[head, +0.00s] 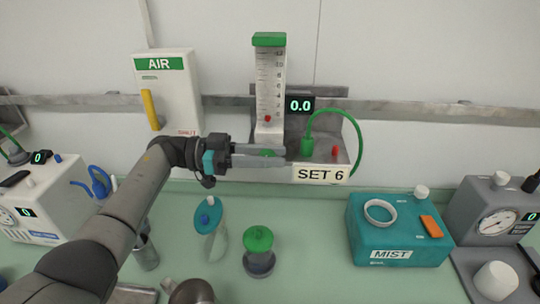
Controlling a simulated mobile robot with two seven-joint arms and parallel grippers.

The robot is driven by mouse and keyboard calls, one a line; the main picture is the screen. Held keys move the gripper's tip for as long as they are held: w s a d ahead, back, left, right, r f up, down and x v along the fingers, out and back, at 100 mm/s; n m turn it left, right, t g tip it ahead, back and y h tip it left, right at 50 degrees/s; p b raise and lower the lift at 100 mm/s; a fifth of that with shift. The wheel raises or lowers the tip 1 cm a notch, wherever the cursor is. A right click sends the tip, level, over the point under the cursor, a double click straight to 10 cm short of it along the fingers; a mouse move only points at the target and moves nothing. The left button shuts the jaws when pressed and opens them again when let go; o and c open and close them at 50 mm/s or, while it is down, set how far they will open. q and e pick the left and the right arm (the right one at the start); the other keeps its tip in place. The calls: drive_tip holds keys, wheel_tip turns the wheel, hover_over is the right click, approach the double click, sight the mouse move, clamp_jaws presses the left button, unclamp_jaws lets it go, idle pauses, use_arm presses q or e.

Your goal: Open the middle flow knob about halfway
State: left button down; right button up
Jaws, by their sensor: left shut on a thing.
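The middle flow meter (270,85) stands on the wall rail, a clear scaled tube with a green cap and a red float low in it. Its display (300,105) reads 0.0, and a label (321,174) below right reads SET 6. The green flow knob (267,153) is at the foot of the tube, mostly hidden by gripper fingers. My left gripper (282,156) comes in from the left, level, with its fingers shut on the knob, one above and one below. My right gripper is not in view.
A white AIR box (165,90) with a yellow lever is on the wall at left. A green hose (357,140) loops right of the meter. Below stand a green-lidded jar (259,258), a teal-lidded container (210,215) and a teal MIST box (398,238).

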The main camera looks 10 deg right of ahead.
use_arm(q)
drive_tip(key=shift+s+f+g+h+b, duration=0.1)
drive_tip(key=shift+f+g+h+b, duration=0.3)
drive_tip(key=shift+h+b, duration=0.6)
drive_tip(key=shift+r+h+b, duration=0.25)
drive_tip(key=shift+h+b, duration=0.15)
drive_tip(key=shift+b, duration=0.2)
drive_tip(key=c, duration=1)
unclamp_jaws()
drive_tip(key=shift+o, duration=1.4)
drive_tip(key=shift+s+a+r, duration=0.15)
drive_tip(key=shift+r, duration=0.1)
